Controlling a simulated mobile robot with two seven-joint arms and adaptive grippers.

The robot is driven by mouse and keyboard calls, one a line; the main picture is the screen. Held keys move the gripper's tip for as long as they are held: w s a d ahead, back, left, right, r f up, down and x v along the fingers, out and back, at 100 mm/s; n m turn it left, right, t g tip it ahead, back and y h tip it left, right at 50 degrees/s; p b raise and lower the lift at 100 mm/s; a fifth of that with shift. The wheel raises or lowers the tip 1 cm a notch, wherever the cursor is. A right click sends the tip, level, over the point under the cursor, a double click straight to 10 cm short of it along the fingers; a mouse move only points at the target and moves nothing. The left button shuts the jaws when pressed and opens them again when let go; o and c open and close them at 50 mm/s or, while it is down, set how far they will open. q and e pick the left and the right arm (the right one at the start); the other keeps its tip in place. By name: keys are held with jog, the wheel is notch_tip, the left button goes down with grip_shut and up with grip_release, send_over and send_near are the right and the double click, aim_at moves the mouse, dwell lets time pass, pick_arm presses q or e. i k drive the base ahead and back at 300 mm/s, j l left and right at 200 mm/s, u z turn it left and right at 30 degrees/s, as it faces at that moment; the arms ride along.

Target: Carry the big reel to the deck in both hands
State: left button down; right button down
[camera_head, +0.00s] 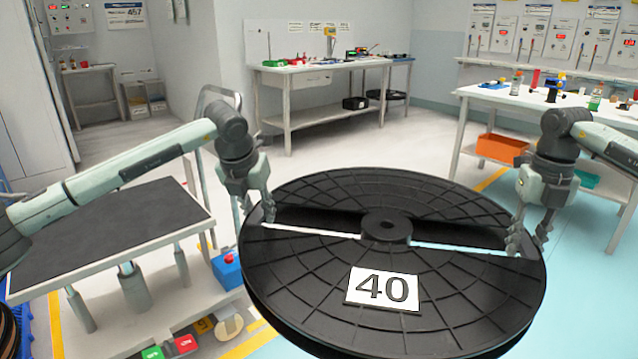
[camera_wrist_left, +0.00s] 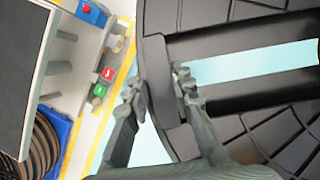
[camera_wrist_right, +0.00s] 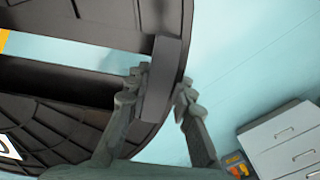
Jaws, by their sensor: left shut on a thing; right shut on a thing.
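The big reel (camera_head: 450,290) is a large black ribbed disc with a central hub, two long slots and a white card reading 40. It is held about level in front of me, and seems clear of the floor. My left gripper (camera_head: 258,208) is shut on its left rim; the left wrist view shows that rim (camera_wrist_left: 157,85) between the fingers. My right gripper (camera_head: 527,238) is shut on the right rim, also between the fingers in the right wrist view (camera_wrist_right: 165,70). The deck (camera_head: 110,228), a dark flat top on posts, stands at the left with nothing on it.
A blue box with a red button (camera_head: 228,270) sits beside the deck, with green and red buttons (camera_head: 185,343) below. Workbenches stand at the back (camera_head: 325,68) and right (camera_head: 560,98). A drawer cabinet (camera_wrist_right: 285,140) is at lower right in the right wrist view.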

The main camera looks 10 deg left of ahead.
aim_at(109, 219)
jog(key=i+j+u, duration=0.2)
jog(key=u, duration=0.15)
jog(key=i+j+u, duration=0.5)
jog(key=u, duration=0.2)
jog(key=i+l+u, duration=0.1)
jog(key=i+u, duration=0.25)
jog(key=i, duration=0.15)
jog(key=i+l+u, duration=0.2)
jog(key=i+u, duration=0.2)
jog(key=i, duration=0.05)
